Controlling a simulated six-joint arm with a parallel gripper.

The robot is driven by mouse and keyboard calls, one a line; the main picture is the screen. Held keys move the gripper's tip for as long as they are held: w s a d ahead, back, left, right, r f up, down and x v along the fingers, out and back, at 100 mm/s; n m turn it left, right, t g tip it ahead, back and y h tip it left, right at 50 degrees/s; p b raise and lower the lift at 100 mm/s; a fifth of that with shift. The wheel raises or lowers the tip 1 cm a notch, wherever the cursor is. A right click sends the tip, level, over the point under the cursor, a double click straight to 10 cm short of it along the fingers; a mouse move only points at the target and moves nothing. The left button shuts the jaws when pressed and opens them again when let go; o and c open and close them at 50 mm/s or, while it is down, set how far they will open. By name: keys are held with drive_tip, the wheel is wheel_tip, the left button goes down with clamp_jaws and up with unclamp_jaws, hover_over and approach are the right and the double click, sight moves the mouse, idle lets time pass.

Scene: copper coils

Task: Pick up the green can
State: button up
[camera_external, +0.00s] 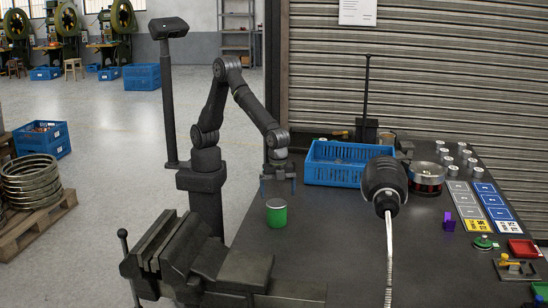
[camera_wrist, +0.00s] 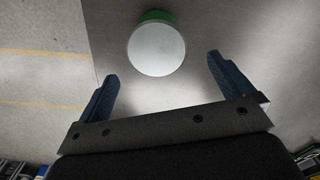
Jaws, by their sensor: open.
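The green can (camera_external: 277,214) stands upright on the dark table, near its left edge, with a pale top. In the wrist view the can (camera_wrist: 157,47) shows its round silver top and a strip of green side, just beyond the fingertips and between their lines. My gripper (camera_external: 278,191) points down over the table, a little above and behind the can in the external view. Its two blue fingers are spread apart with nothing between them, and the gripper also shows in the wrist view (camera_wrist: 161,68). The can appears apart from both fingers.
A blue crate (camera_external: 335,181) stands behind and right of the can. A large vise (camera_external: 190,258) is at the front left. A black rounded device with a pale cable (camera_external: 385,184) is to the right. Small parts and cards crowd the far right. The table around the can looks clear.

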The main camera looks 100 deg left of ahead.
sight(278, 203)
wheel_tip(278, 203, down, 5)
drive_tip(key=shift+s+a+f, duration=0.1)
drive_tip(key=shift+s+f, duration=0.05)
drive_tip(key=shift+f, duration=1.2)
drive_tip(key=shift+s+a+f, duration=0.1)
drive_tip(key=shift+f, duration=1.2)
drive_tip(key=c, duration=1.2)
